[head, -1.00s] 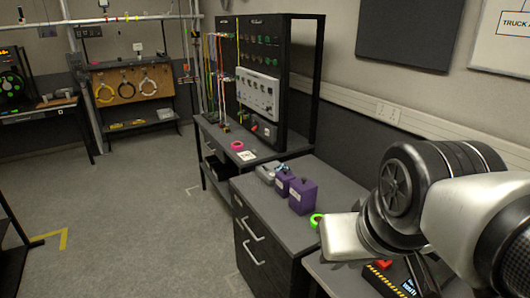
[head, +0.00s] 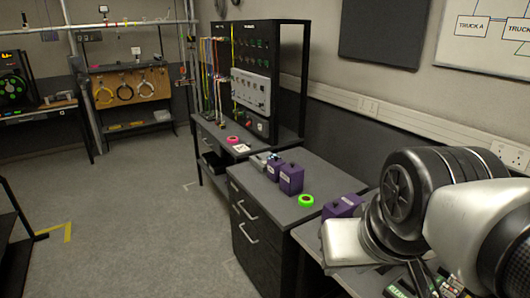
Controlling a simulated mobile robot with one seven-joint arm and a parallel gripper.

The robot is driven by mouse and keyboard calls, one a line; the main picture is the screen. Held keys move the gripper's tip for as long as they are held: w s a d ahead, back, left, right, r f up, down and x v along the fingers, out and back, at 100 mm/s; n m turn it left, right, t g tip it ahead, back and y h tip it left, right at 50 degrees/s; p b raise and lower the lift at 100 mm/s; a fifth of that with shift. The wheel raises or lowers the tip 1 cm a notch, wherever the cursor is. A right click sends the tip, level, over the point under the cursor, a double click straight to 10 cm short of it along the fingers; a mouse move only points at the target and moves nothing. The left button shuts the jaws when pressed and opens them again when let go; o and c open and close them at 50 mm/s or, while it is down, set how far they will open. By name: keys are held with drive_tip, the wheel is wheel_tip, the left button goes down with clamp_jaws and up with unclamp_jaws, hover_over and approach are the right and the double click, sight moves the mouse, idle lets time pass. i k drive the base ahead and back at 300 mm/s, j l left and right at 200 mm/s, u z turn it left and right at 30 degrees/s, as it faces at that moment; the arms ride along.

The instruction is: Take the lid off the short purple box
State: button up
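Two purple boxes stand side by side on the dark cabinet top in the head view. The smaller, lower one (head: 273,170) is at the left, and its top is too small to tell a lid clearly. The taller one (head: 291,180) has a pale label and a small knob on top. A third purple box (head: 342,207) is at the right, partly hidden behind my arm, so I cannot tell its height. The pale end of my arm (head: 343,243) is in front of it, apart from the two left boxes. My gripper's fingers are not visible.
A bright green tape roll (head: 306,200) lies on the cabinet top near the boxes. A pink roll (head: 232,139) lies on the farther bench beside a black rack panel (head: 268,75). The floor (head: 140,215) at left is clear.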

sight(276, 161)
drive_tip(key=z, duration=1.5)
drive_tip(key=j+z, duration=0.5)
drive_tip(key=j, duration=1.85)
drive_tip(key=i+j, duration=0.15)
drive_tip(key=j, duration=2.95)
drive_tip(key=i, duration=0.05)
